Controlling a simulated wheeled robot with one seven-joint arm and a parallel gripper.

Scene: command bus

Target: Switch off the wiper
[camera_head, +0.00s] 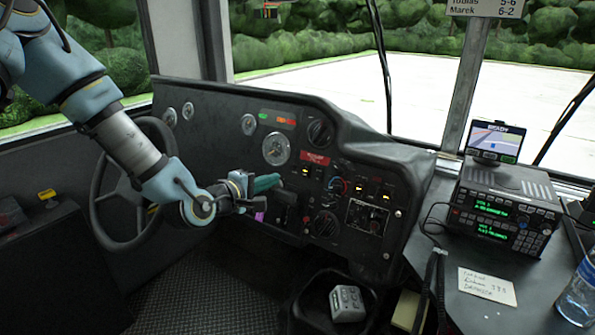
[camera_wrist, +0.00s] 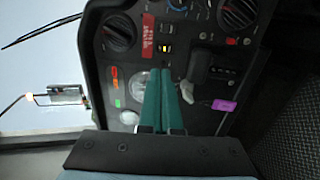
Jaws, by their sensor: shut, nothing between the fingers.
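My gripper (camera_head: 278,180) has teal fingers pressed together, empty, pointing right at the dark dashboard (camera_head: 225,125). In the wrist view the fingertips (camera_wrist: 161,72) lie just below a small rocker switch (camera_wrist: 165,47) with a yellow light. The same switch (camera_head: 305,170) shows right of the fingertips in the head view, under a red label (camera_head: 315,158). I cannot tell whether the tips touch the panel. No label readable here names the wiper control. A wiper (camera_head: 382,65) stands upright before the windscreen.
A steering wheel (camera_head: 140,190) is left of the gripper. Round knobs (camera_head: 320,132) (camera_head: 325,223) and more lit switches (camera_head: 387,190) are on the panel. A dark lever (camera_wrist: 197,68) and a purple tag (camera_wrist: 225,106) are close to the fingers. A radio (camera_head: 500,215) stands at right.

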